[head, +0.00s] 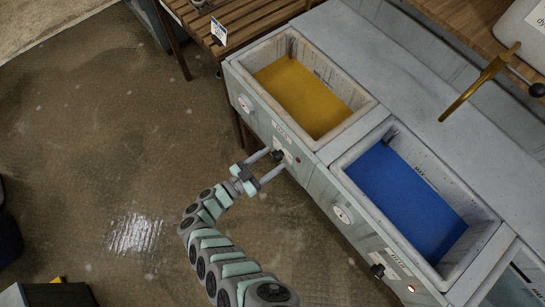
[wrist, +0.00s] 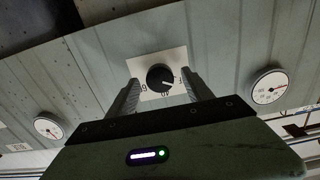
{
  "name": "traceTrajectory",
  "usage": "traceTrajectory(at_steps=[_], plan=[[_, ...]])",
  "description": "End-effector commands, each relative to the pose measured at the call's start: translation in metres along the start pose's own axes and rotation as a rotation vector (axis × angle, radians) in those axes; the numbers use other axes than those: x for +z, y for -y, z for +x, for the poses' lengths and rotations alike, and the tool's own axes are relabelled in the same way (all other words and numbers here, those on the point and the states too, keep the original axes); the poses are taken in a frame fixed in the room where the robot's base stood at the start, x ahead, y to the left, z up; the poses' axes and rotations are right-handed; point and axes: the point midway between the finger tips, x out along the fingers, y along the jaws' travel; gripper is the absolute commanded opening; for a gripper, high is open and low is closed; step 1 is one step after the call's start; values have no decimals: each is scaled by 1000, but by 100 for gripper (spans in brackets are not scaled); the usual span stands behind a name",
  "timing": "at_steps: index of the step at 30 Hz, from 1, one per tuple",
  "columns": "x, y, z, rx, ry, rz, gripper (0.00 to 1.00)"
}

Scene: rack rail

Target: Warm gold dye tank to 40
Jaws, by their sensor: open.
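The gold dye tank (head: 299,97) holds yellow-gold liquid and sits in the bench, left of the blue tank. Its control knob (head: 278,155) is black, on the front panel below it. In the wrist view the knob (wrist: 160,77) stands on a white plate with a pale pointer mark and partly readable markings. My gripper (head: 269,166) is open, its two fingers on either side of the knob; whether they touch it I cannot tell. In the wrist view my gripper (wrist: 161,91) shows the same. A round gauge (head: 246,103) sits on the gold tank's front, its reading too small to tell.
The blue dye tank (head: 407,195) is on the right, with its own gauge (head: 343,214) and black knob (head: 377,270). A brass tap (head: 480,82) stands behind it. A wooden slatted table (head: 245,22) is at the top left. The floor in front is open.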

Motion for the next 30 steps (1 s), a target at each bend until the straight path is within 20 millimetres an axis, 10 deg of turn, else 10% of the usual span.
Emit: traceTrajectory(at_steps=[11, 30], plan=[[1, 0, 9, -2, 2, 0, 58], [0, 0, 9, -2, 1, 0, 5]])
